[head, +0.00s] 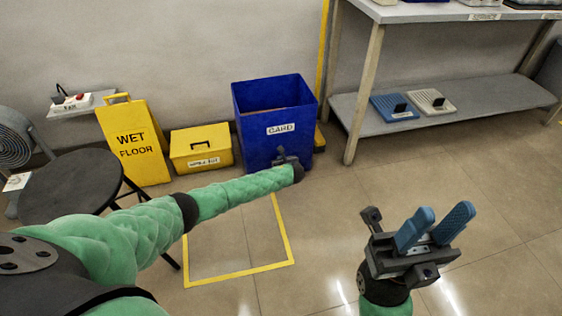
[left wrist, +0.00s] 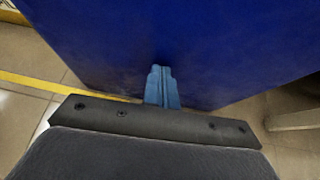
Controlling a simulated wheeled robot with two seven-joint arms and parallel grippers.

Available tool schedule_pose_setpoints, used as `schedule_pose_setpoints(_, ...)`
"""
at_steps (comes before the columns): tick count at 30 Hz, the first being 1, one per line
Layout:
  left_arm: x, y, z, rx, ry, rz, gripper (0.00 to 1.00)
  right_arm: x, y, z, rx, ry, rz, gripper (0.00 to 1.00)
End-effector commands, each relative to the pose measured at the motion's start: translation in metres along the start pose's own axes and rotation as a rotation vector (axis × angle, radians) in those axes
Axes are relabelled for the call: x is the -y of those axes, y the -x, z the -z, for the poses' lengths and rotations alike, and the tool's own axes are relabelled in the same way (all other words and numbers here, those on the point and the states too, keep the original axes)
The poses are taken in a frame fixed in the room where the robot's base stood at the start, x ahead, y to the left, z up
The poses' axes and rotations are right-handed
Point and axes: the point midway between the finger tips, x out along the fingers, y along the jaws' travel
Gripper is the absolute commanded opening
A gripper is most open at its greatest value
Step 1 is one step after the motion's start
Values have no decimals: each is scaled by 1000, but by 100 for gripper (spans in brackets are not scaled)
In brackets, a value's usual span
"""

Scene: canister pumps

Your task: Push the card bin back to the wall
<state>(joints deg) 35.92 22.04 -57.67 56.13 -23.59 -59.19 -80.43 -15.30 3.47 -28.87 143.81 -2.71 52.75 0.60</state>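The blue card bin (head: 255,135), an open-topped box with a "CARD" label, stands upright at the back near the wall (head: 200,60). Whether a gap remains behind it cannot be seen. My left arm reaches across to the bin's front. In the left wrist view, the fingers of my left gripper (left wrist: 161,72) are together, with nothing between them, and their tips are at or very close to the bin's blue face (left wrist: 220,50). In the head view those fingers are hidden. My right gripper (head: 437,215) is open and empty, over the floor at right.
A yellow floor outline (head: 240,274) lies in front of the bin. Left of the bin stand a yellow box (head: 215,163), a wet-floor sign (head: 133,160) and a black stool (head: 70,185). Right of it are a yellow post and a shelf unit (head: 460,118). The right floor is clear.

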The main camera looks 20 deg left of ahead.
Motion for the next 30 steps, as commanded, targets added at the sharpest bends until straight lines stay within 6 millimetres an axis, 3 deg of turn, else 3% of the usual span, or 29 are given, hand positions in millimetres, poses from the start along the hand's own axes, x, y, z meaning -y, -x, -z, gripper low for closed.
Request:
schedule_pose_setpoints(17,0,-14,-8,2,0,-1,0,0,0,-1,-18,-1,9,36)
schedule_pose_setpoints(30,0,-33,-18,1,1,-1,0,-1,12,0,-3,0,1,36)
